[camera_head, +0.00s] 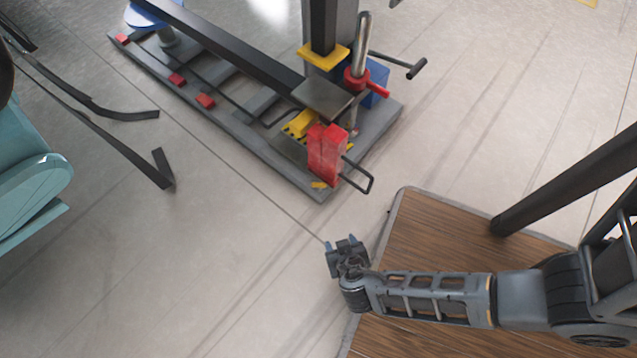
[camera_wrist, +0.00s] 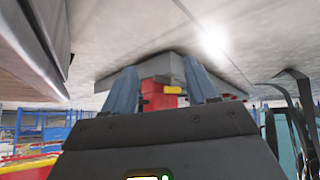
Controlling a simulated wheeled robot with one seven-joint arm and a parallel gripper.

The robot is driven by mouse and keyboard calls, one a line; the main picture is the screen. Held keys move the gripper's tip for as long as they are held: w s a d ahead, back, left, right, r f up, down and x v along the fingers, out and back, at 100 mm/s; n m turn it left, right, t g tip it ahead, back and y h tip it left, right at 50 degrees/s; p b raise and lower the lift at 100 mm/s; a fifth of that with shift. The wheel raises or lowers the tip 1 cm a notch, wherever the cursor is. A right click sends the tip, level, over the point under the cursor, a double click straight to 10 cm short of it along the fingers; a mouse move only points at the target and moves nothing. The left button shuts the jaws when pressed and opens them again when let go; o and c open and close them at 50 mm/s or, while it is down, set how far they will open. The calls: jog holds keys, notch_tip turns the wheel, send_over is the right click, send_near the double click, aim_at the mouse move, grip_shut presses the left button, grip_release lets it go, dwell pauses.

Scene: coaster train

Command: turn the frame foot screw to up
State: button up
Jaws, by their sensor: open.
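A long grey frame (camera_head: 230,142) lies on the floor, carrying a dark beam, a column and several coloured parts. An upright silver rod (camera_head: 361,45) passes through a red collar with a red side handle (camera_head: 378,88) near its right end; I cannot tell for sure whether this is the frame foot screw. A red block (camera_head: 327,152) with a black wire handle (camera_head: 358,178) stands at the near corner. My gripper (camera_head: 341,243) is open and empty, below and apart from the frame. In the wrist view, red and yellow parts (camera_wrist: 160,95) show beyond my two fingers (camera_wrist: 163,88).
A brown wooden platform (camera_head: 430,240) lies under my arm, with a dark bar (camera_head: 570,180) above it at right. A teal seat (camera_head: 25,180) and black straps (camera_head: 110,112) are at left. Pale floor between my gripper and the frame is clear.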

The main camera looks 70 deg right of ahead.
jog(key=w+d+m+h, duration=0.2)
jog(key=w+d+h, duration=0.1)
jog(key=w+d, duration=0.15)
jog(key=m+h, duration=0.2)
jog(key=h, duration=0.1)
send_near(319, 186)
jog(key=b+x, duration=0.2)
jog(key=x, duration=0.6)
jog(key=shift+d+f+b, duration=0.1)
jog(key=shift+b, duration=0.2)
jog(key=c, duration=0.8)
jog(key=shift+s+n+t+y, duration=0.1)
jog(key=shift+n+t+y, duration=0.45)
jog(key=shift+t, duration=0.35)
